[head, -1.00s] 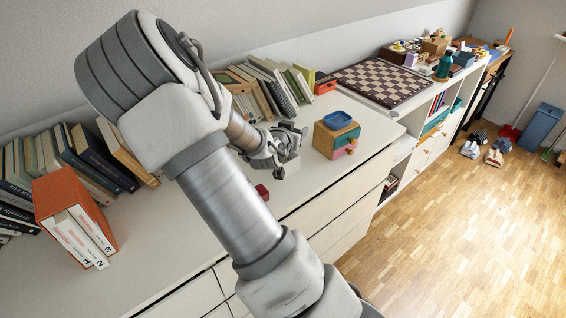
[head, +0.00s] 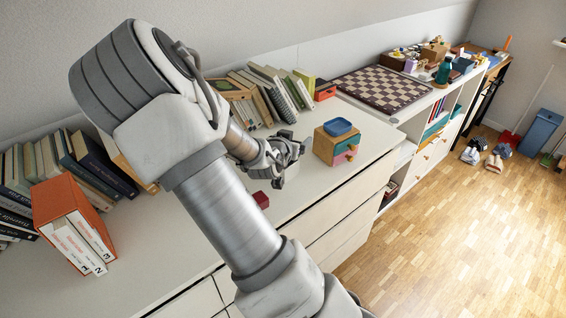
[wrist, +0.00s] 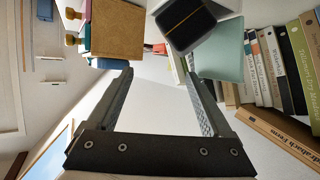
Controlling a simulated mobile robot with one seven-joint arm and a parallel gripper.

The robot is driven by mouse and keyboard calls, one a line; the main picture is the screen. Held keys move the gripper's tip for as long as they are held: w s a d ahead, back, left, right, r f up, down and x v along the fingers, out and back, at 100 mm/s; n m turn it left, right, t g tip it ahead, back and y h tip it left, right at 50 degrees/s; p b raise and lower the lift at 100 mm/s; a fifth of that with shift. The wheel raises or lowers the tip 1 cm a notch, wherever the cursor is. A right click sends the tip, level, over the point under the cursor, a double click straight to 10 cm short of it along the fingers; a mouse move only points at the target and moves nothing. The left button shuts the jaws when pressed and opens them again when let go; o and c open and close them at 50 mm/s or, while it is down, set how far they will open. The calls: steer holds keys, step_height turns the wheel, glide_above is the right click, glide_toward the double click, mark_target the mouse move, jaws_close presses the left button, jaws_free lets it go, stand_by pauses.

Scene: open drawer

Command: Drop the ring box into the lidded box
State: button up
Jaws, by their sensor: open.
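A dark box with a thin gold line across it (wrist: 186,24), which looks like the ring box, lies beyond my fingertips in the wrist view, toward the right finger. A pale mint panel (wrist: 224,62) and a white part beside it look like the lidded box with its lid open. The dark box overlaps them in the picture; I cannot tell whether it is inside or in front. My gripper (wrist: 160,76) is open, with nothing between its fingers. In the head view my gripper (head: 284,164) is over the dresser top and hides this spot.
A small dark red block (head: 262,199) lies nearer. Books (head: 268,92) line the wall; an orange binder case (head: 70,212) stands left. The dresser top between is clear.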

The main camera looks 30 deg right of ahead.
steer(key=r+p+v, duration=0.1)
steer(key=p+v, duration=0.9)
steer(key=v, duration=0.5)
steer(key=shift+w+r, duration=0.15)
steer(key=shift+w, duration=0.25)
steer(key=shift+a+p, duration=0.15)
steer(key=shift+p, duration=0.65)
steer(key=shift+s+a+r+p, duration=0.1)
steer(key=shift+s+p, duration=0.15)
steer(key=shift+p, duration=0.7)
steer(key=p, duration=0.1)
steer(key=s+p, duration=0.1)
steer(key=p, duration=0.1)
steer(key=shift+a+f, duration=0.2)
steer(key=shift+f, duration=0.1)
steer(key=shift+f, duration=0.1)
